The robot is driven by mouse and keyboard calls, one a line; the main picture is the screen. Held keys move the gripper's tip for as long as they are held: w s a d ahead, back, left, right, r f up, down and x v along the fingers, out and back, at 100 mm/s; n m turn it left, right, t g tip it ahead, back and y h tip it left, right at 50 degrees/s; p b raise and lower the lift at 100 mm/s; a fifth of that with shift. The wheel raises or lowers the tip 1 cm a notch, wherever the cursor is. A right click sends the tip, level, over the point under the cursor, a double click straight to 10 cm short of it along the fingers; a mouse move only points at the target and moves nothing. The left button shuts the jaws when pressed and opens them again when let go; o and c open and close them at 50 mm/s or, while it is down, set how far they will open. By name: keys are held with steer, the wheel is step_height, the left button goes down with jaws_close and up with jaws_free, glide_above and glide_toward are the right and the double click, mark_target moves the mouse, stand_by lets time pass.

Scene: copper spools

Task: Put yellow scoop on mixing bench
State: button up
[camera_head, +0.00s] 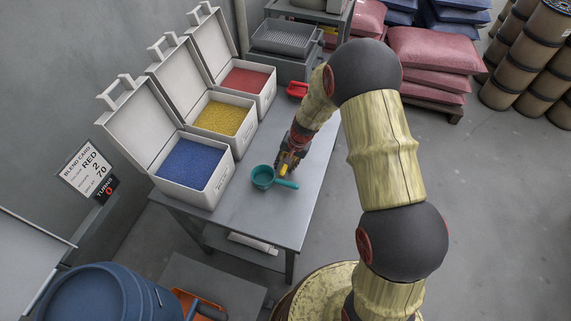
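No full yellow scoop bowl is clear, and my arm hides part of that area. The fingers are too small to tell open from shut. Which surface is the mixing bench is not marked in view.
A teal scoop (263,177) lies on the grey table (255,222). Open bins of blue (190,163), yellow (223,118) and red (246,79) pellets line its left side. A red scoop (297,90) lies farther back. A blue drum (100,297) stands front left.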

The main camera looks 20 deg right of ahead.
steer(key=s+r+n+t+p, duration=0.1)
steer(key=s+r, duration=0.3)
steer(key=r, duration=0.7)
steer(key=s+d+r+n+p, duration=0.1)
steer(key=s+r, duration=0.2)
steer(key=r, duration=0.7)
steer(key=s+r+n+t+p, duration=0.1)
steer(key=s+r, duration=0.3)
steer(key=r, duration=0.7)
steer(key=s+r+n, duration=0.1)
steer(key=s+r, duration=0.2)
steer(key=s, duration=0.3)
steer(key=s+d+r+n+t+h, duration=0.1)
steer(key=s+r, duration=0.2)
steer(key=s, duration=0.3)
steer(key=s+r+n+h, duration=0.1)
steer(key=s+r, duration=0.2)
steer(key=s, duration=0.3)
steer(key=shift+s+d+r+n+t, duration=0.25)
steer(key=shift+s+d+n+t, duration=0.05)
steer(key=shift+s+n+t, duration=0.1)
steer(key=shift+f+b, duration=0.85)
steer(key=shift+b, duration=0.2)
